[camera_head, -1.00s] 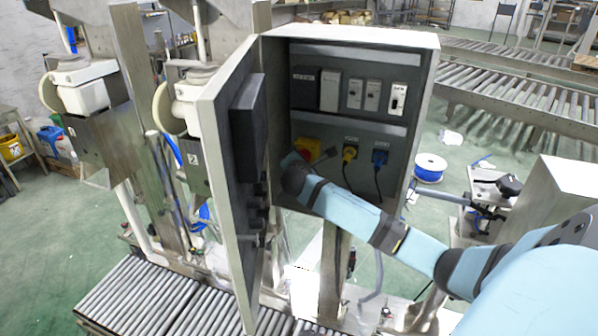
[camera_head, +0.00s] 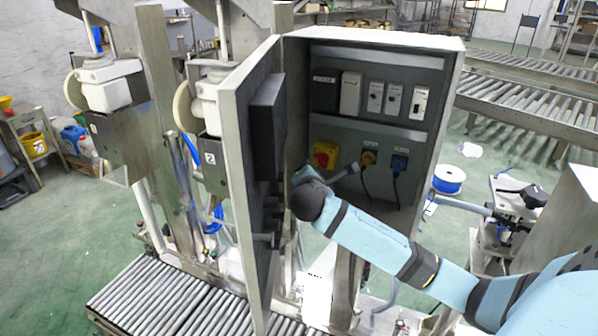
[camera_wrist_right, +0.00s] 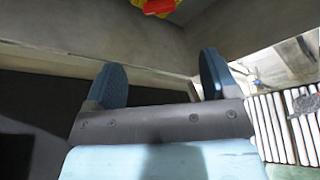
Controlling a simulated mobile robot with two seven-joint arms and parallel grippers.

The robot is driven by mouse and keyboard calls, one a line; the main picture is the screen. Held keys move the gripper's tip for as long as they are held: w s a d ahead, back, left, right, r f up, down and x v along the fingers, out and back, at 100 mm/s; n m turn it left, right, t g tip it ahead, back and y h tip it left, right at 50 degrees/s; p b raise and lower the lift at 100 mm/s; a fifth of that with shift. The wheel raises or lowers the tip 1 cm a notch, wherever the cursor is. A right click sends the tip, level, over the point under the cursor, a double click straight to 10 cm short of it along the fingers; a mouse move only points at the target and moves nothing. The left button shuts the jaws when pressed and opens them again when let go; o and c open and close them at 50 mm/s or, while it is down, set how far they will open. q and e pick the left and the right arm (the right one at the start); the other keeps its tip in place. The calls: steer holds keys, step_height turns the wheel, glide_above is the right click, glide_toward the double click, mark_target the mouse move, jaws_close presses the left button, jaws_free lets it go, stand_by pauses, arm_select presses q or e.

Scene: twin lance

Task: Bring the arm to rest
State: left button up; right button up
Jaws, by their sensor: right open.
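My right arm (camera_head: 375,243) comes in from the right in the head view, its dark wrist joint (camera_head: 312,200) at the lower front of an open electrical cabinet (camera_head: 452,95). My right gripper is mostly hidden behind that wrist in the head view. In the right wrist view, my right gripper (camera_wrist_right: 160,82) has its two blue fingers wide apart with nothing between them. A red and yellow rotary switch (camera_head: 325,155) is on the cabinet's back panel, beyond the gripper; part of it shows at the top of the wrist view (camera_wrist_right: 157,5). My left gripper is not in view.
The open cabinet door (camera_head: 238,150) stands close left of my wrist. A roller conveyor (camera_head: 150,295) runs below.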

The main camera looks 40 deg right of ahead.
steer(key=s+a+f+m+y, duration=0.2)
steer(key=s+a+f+y, duration=0.2)
steer(key=a+f, duration=0.45)
steer(key=s+a+f+m+y, duration=0.1)
steer(key=s+a+f+y, duration=0.35)
steer(key=f, duration=0.75)
steer(key=s+a+f+m+y, duration=0.2)
steer(key=s+a+f+m, duration=0.3)
steer(key=s+a, duration=0.2)
steer(key=s+a+f+m+t+y, duration=0.1)
steer(key=s+a+f+m+y, duration=0.2)
steer(key=s, duration=0.7)
steer(key=a+f+m, duration=0.2)
steer(key=a+m, duration=0.1)
steer(key=a, duration=0.1)
steer(key=shift+s+m, duration=0.3)
steer(key=shift+s, duration=0.05)
steer(key=shift+f, duration=0.1)
